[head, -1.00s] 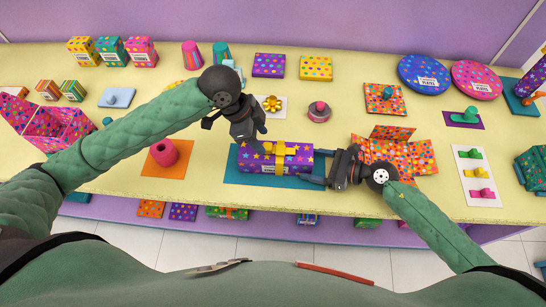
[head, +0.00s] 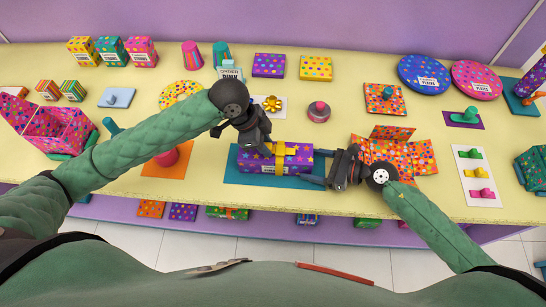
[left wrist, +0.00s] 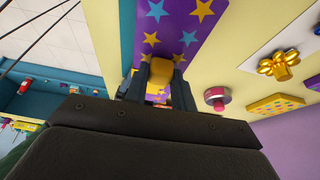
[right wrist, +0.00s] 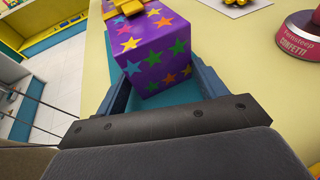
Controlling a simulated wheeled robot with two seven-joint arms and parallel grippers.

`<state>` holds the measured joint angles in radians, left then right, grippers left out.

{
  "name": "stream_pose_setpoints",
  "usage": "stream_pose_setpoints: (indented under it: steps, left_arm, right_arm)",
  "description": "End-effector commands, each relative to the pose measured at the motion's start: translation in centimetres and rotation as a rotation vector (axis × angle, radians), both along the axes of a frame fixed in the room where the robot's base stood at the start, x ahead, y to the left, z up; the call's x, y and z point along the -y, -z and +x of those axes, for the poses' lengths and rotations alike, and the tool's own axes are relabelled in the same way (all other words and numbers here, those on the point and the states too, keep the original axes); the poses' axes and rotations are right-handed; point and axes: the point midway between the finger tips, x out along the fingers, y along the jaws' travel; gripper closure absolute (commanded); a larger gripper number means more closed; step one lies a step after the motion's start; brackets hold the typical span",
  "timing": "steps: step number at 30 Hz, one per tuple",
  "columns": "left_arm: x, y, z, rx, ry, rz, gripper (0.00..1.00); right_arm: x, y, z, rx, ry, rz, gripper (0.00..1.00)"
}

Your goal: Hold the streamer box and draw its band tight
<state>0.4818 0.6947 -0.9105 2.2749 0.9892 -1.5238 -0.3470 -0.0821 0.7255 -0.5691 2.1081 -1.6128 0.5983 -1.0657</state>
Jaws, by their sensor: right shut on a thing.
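The streamer box (head: 300,163) is purple with coloured stars and lies on a teal mat (head: 232,170). A yellow band (head: 281,157) runs around its middle. My right gripper (head: 318,181) is shut on the right end of the box; the right wrist view shows its fingers on both sides of the starred box (right wrist: 155,55). My left gripper (head: 264,150) is over the box at the band. In the left wrist view its fingers stand apart on either side of the yellow band piece (left wrist: 160,78). Contact with it is unclear.
An open dotted orange box (head: 405,155) stands just right of the right gripper. A gold bow (head: 272,103) on a white card and a round confetti tin (head: 318,112) lie behind the box. A pink roll (head: 165,155) on an orange mat is partly hidden by my left arm.

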Motion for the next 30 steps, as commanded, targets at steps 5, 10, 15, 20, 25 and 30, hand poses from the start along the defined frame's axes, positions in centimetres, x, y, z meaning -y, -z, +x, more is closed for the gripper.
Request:
stream_pose_setpoints:
  steps: [5, 10, 15, 20, 25, 30]
  left_arm:
    - [0.0, 0.0, -0.1, -0.001, 0.002, 0.0, 1.0]
    - [-0.5, 0.0, -0.1, -0.001, 0.002, 0.0, 1.0]
    - [-1.2, 0.0, -0.2, -0.002, 0.001, 0.001, 1.0]
    - [-1.8, 0.0, -0.2, -0.002, 0.001, 0.001, 1.0]
    - [-2.5, 0.0, -0.2, -0.003, 0.001, 0.0, 1.0]
    - [-3.2, 0.1, -0.2, -0.003, 0.001, 0.001, 1.0]
  right_arm:
    - [0.0, 0.0, 0.1, 0.0, 0.002, 0.0, 0.56]
    - [0.1, 0.0, 0.1, 0.0, 0.002, 0.0, 0.56]
    - [0.1, 0.0, 0.1, 0.0, 0.003, 0.0, 0.56]
    - [0.1, 0.0, 0.1, 0.0, 0.003, 0.0, 0.56]
    - [0.1, 0.0, 0.1, 0.0, 0.003, -0.001, 0.56]
    - [0.1, 0.0, 0.2, 0.0, 0.004, -0.001, 0.56]
